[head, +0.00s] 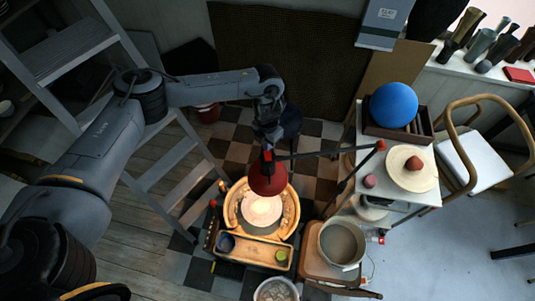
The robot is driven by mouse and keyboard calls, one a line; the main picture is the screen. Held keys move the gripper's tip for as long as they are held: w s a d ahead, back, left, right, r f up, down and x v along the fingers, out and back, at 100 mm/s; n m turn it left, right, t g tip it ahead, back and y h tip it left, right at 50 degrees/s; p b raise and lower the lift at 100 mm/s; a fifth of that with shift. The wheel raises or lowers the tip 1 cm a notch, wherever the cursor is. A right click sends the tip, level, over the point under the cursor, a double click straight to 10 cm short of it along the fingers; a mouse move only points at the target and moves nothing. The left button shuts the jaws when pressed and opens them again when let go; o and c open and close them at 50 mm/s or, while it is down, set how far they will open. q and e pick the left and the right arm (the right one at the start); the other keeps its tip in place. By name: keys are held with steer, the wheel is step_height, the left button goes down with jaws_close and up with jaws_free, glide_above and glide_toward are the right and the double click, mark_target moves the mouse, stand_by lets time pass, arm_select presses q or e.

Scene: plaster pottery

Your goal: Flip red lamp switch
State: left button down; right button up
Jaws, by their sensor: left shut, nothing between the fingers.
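The red lamp (267,181) hangs shade-down above the pottery wheel (262,209), on a thin dark jointed arm (325,153) that runs to the right. My left gripper (267,152) points down at the top of the red shade. It is shut and empty, and its fingertips look very close to the shade's top. I cannot tell whether they touch it. The lamp switch is too small or hidden behind the gripper to make out. The wheel head under the lamp is brightly lit. My right gripper is not in view.
The wheel's yellow basin holds a wooden tray (250,250) with small pots in front. A metal bucket (341,243) stands on a stool at right. A white table (400,188) holds a blue ball (393,105) and clay.

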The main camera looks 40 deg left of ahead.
arm_select(q)
steer(key=shift+f, duration=0.35)
stand_by(0.6)
steer(key=shift+f+b, duration=0.6)
steer(key=shift+b, duration=0.05)
steer(key=shift+r, duration=0.15)
step_height(320, 180, up, 4)
steer(key=p, duration=0.3)
steer(key=shift+r+p, duration=1.25)
steer(key=shift+r, duration=0.15)
